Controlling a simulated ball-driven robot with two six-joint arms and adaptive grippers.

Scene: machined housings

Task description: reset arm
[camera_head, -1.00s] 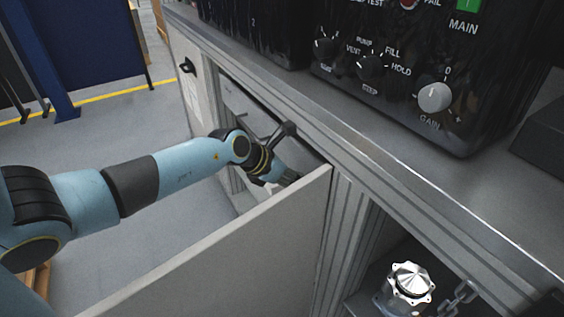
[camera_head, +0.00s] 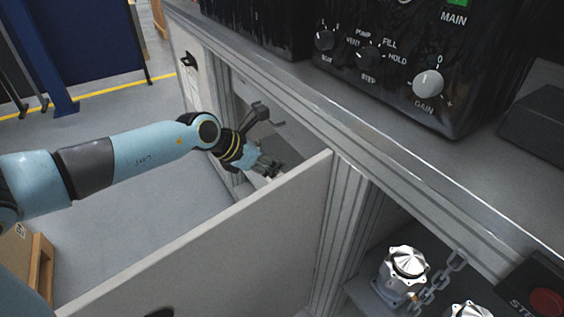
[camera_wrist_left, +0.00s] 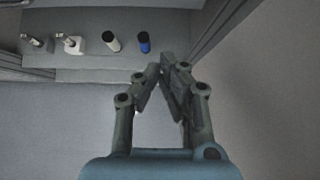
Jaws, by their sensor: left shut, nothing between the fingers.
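My left arm comes in from the left in the head view. Its gripper (camera_head: 268,168) is at the opening of the cabinet, just behind the top edge of the open door (camera_head: 235,240). In the left wrist view the fingers of the left gripper (camera_wrist_left: 165,72) meet at their tips, with nothing between them. Past the fingertips, a shelf (camera_wrist_left: 95,65) inside the cabinet carries a row of small items. My right gripper is not in view.
Silver machined housings (camera_head: 405,265) sit in the lower right compartment beside a chain (camera_head: 440,285). A black control box (camera_head: 400,60) stands on the bench top. A red button (camera_head: 546,302) shows at the lower right. Open floor lies at the left.

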